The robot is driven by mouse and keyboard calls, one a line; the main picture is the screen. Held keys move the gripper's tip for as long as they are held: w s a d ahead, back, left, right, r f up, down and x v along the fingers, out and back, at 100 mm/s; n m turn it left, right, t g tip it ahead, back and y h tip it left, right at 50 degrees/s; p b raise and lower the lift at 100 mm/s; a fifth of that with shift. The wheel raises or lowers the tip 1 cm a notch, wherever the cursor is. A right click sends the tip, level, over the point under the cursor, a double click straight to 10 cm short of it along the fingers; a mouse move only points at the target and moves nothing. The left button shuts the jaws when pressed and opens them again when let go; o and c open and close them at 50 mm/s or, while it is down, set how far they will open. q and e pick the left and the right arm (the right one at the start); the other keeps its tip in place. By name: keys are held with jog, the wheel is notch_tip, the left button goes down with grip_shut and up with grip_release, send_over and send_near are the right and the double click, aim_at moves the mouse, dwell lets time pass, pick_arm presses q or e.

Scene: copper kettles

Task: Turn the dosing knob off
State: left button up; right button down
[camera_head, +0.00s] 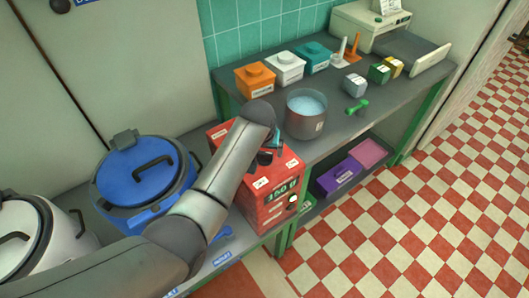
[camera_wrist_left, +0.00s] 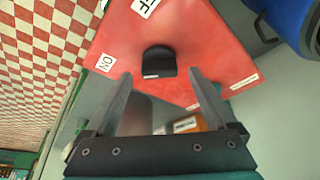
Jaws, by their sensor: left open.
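The red dosing box (camera_head: 272,205) stands on the grey bench, with "150 g" on its front. Its black dosing knob (camera_wrist_left: 160,61) is on the red top face, with a white "ON" label (camera_wrist_left: 106,62) to its left and a label ending in "F" (camera_wrist_left: 145,6) above it, cut by the picture edge. The knob shows a small pale mark on its lower edge in the wrist view. My left gripper (camera_wrist_left: 160,80) is open, its two fingers apart on either side of the knob's near end. I cannot tell whether they touch it. My right gripper is not in view.
A blue lidded container (camera_head: 143,180) and a white one (camera_head: 32,235) stand left of the box. A pot of blue contents (camera_head: 306,112) stands close behind it. Orange (camera_head: 254,80), white and teal boxes line the back. The checkered floor at right is clear.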

pick_arm(q)
jog(key=shift+w+f, duration=0.2)
jog(key=shift+f, duration=0.3)
jog(key=c, duration=1.4)
